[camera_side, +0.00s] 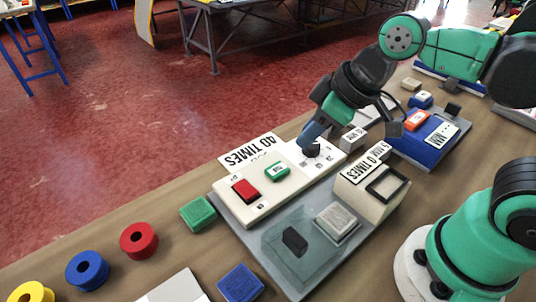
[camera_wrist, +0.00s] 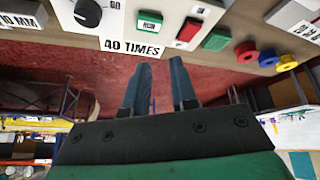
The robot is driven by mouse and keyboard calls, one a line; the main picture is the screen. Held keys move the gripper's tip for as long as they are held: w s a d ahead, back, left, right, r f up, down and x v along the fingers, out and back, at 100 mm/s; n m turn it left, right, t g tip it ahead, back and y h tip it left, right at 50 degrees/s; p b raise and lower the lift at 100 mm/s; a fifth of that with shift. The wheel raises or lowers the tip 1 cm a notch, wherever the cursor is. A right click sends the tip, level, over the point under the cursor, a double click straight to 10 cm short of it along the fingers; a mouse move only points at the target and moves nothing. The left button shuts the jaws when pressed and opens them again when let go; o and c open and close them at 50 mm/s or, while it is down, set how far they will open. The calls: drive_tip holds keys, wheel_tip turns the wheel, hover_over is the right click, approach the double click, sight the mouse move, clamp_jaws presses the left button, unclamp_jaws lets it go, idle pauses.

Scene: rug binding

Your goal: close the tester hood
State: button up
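The tester (camera_side: 228,208) is a cream panel with a red button, a green button and a dark knob (camera_side: 311,150), on a grey base plate. A faint see-through cover, apparently the hood (camera_side: 283,262), shows at the plate's front around a dark block (camera_side: 294,241). I cannot tell how far it is open. My gripper (camera_side: 306,137) is above the panel's far edge by the knob, away from the cover. In the wrist view my gripper (camera_wrist: 160,66) has its two fingers apart with nothing between them. The cover is not visible there.
A cream box (camera_side: 373,205) with a dark-framed opening stands right of the panel. A pale block (camera_side: 337,220) sits on the plate. A blue unit (camera_side: 428,138) stands behind. Red (camera_side: 139,240), blue (camera_side: 87,270) and yellow (camera_side: 31,293) spools line the left.

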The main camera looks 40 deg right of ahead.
sight(324, 225)
drive_tip(key=s+a+n+g, duration=0.1)
drive_tip(key=s+a+n, duration=0.1)
drive_tip(key=a+n, duration=0.1)
drive_tip(key=s+a+r+n+g+y, duration=0.1)
drive_tip(key=s+a+n+g, duration=0.1)
drive_tip(key=s+a+n, duration=0.1)
drive_tip(key=s+a+r+n+g, duration=0.1)
drive_tip(key=s+a+n+g, duration=0.1)
drive_tip(key=a+n, duration=0.3)
drive_tip(key=shift+s+a+r+n+y, duration=0.15)
drive_tip(key=shift+a+r+n+y, duration=0.1)
drive_tip(key=shift+n+y, duration=0.15)
clamp_jaws()
drive_tip(key=shift+n, duration=0.4)
drive_tip(key=x, duration=1)
drive_tip(key=shift+s+a, duration=0.15)
drive_tip(key=shift+s, duration=0.25)
drive_tip(key=d, duration=0.3)
drive_tip(key=shift+d, duration=0.5)
drive_tip(key=d, duration=0.9)
